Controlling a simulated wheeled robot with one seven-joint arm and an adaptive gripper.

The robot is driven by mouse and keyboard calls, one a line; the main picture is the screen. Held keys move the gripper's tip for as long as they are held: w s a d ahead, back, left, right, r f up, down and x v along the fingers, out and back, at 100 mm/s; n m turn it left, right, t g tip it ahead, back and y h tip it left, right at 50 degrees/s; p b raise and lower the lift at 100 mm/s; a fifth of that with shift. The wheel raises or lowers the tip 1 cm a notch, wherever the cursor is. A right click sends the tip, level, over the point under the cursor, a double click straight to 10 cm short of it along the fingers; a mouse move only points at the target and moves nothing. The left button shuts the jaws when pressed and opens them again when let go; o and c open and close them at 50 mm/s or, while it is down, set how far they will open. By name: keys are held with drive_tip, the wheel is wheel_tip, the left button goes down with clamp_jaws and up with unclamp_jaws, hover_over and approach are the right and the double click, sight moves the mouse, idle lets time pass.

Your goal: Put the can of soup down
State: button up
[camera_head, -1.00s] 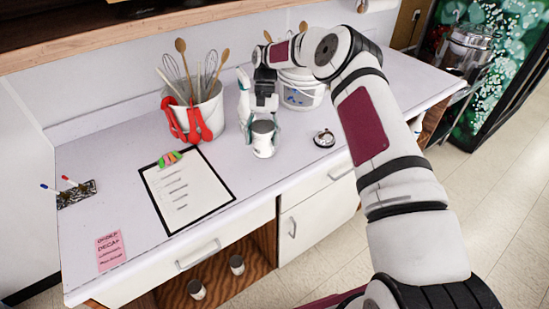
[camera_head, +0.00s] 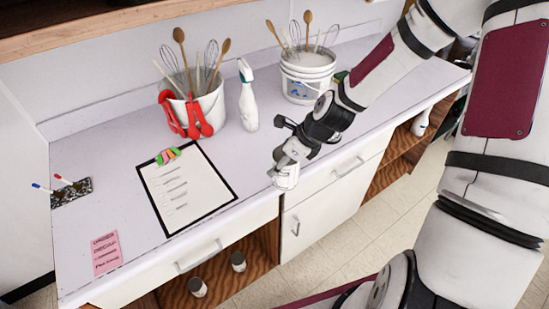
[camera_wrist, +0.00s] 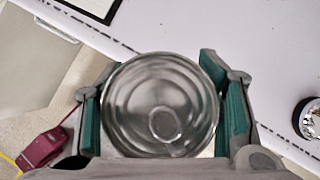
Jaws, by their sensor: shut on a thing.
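The can of soup (camera_head: 286,180) is in my gripper (camera_head: 281,166) at the front edge of the counter (camera_head: 120,140) in the head view. In the wrist view, the round metal end of the can (camera_wrist: 160,104) fills the space between the green finger pads. My gripper is shut on its sides. Counter edge and floor both show around the can there, so it is at or beyond the edge. Whether it touches the counter cannot be told.
A clipboard (camera_head: 187,187) lies left of the can; a bell (camera_wrist: 309,118) sits on the counter. A spray bottle (camera_head: 248,100), a utensil crock (camera_head: 205,108) and a white bucket (camera_head: 308,78) stand behind. Several items occupy the back; the counter's middle has free room.

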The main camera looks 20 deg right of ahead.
drive_tip(key=shift+s+d+m+t+h, duration=0.3)
drive_tip(key=shift+s+d+m, duration=0.15)
drive_tip(key=shift+s+m, duration=0.3)
drive_tip(key=shift+w, duration=0.25)
drive_tip(key=shift+w+d+f+b, duration=0.15)
drive_tip(key=shift+w+f, duration=0.7)
drive_tip(key=shift+w, duration=1.65)
drive_tip(key=shift+w+a+f+b, duration=0.1)
drive_tip(key=shift+w+f, duration=0.7)
drive_tip(key=shift+w, duration=1.75)
drive_tip(key=shift+w+d+f+b, duration=0.15)
drive_tip(key=shift+w+f, duration=0.7)
drive_tip(key=shift+w, duration=1.65)
drive_tip(key=o, duration=1.6)
drive_tip(key=shift+f, duration=0.15)
